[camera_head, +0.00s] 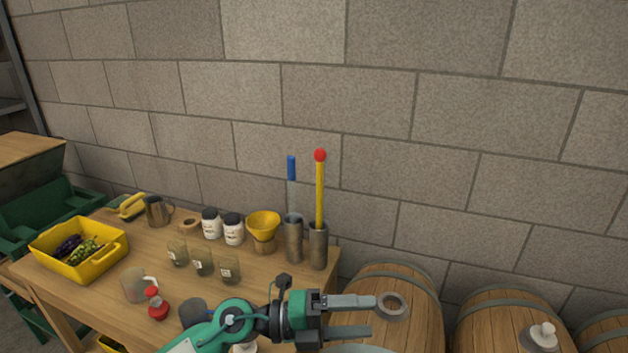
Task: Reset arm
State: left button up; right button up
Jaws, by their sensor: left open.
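My left arm (235,322), green and grey, comes in from the lower left of the head view and reaches right across the table's front right corner. My left gripper (372,317) is open, with its two grey fingers apart and pointing right. Nothing shows between the fingers. The gripper appears in front of a wooden barrel (412,290), and a grey ring (392,305) on that barrel shows just beyond the upper fingertip. I cannot tell how far apart they are. My right gripper is not in view.
More barrels (505,318) stand right. A block wall is behind.

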pick_arm(q)
jog(key=w+a+r+n+t+y, duration=0.25)
jog(key=a+n+t, duration=0.35)
jog(key=n+t, duration=0.35)
jog(key=w+a+r+n+t+y, duration=0.1)
jog(key=w+a+n+t+y, duration=0.3)
jog(key=n+t, duration=0.6)
jog(key=s+a+f+n+g+y, duration=0.3)
jog(key=a+f+n+y, duration=0.35)
jog(key=a+f, duration=0.2)
jog(key=s+a+f+n+g+y, duration=0.2)
jog(key=a+f+n+g+y, duration=0.1)
jog(key=a+f+n+y, duration=0.45)
jog(key=s+a+f+n+g+h, duration=0.1)
jog(key=s+a+f+g, duration=0.1)
jog(key=s+f+g, duration=0.6)
jog(key=s+a+f+n+g+h, duration=0.15)
jog(key=s+f, duration=0.45)
jog(key=s, duration=0.6)
notch_tip(320, 180, down, 29)
jog(key=g, duration=0.2)
jog(key=s+a+f, duration=0.1)
jog(key=s+f, duration=0.8)
jog(key=f, duration=0.1)
jog(key=s+a+f+g, duration=0.1)
jog(key=s+a+f, duration=0.1)
jog(key=s+f, duration=0.8)
jog(key=shift+s+a+f+m+y, duration=0.3)
jog(key=shift+f+m, duration=0.1)
jog(key=shift+f, duration=0.2)
